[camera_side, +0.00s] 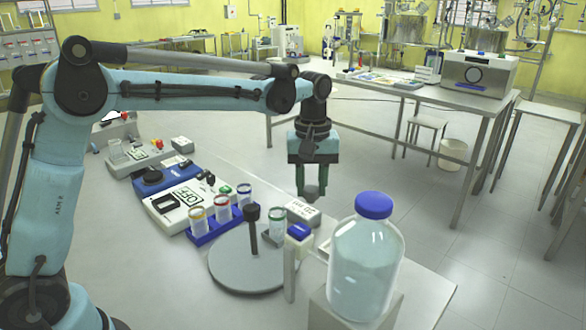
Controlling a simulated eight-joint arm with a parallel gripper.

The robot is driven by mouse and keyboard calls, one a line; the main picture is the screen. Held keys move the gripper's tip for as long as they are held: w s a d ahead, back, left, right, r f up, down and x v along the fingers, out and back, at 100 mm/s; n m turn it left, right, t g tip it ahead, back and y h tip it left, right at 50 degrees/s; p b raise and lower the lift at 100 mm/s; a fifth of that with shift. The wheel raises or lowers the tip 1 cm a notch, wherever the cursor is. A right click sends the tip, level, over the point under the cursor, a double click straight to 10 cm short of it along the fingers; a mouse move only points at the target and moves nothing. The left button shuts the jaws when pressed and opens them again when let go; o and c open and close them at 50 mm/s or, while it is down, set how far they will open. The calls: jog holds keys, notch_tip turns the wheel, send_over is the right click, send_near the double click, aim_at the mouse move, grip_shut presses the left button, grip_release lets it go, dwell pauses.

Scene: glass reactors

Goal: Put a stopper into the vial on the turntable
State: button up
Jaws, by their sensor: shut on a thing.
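The turntable (228,268) is a grey disc at the front centre of the bench, with a dark upright post on it. A clear vial with a green band (277,223) stands upright at the turntable's back right edge. My gripper (311,190) points down above and to the right of this vial, apart from it. It is shut on a small dark stopper (311,191), mostly hidden between the fingers. The vial's mouth appears uncovered, but it is small.
A blue rack (202,239) with several colour-banded vials stands left of the turntable. A large blue-capped bottle (365,258) and a post with a blue top (299,232) stand to the right. A small labelled box (303,210) is below my gripper. Devices line the bench's left.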

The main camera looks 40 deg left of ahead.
jog(key=shift+s+a+f, duration=0.25)
jog(key=shift+s+a, duration=0.4)
jog(key=shift+a, duration=0.35)
jog(key=shift+s+a+f, duration=0.25)
jog(key=shift+s+a, duration=0.45)
jog(key=shift+a, duration=0.35)
jog(key=shift+s+a+f, duration=0.25)
jog(key=shift+s+a, duration=0.4)
jog(key=shift+a, duration=0.35)
jog(key=shift+f, duration=1.25)
jog(key=shift+f, duration=0.25)
jog(key=o, duration=1.4)
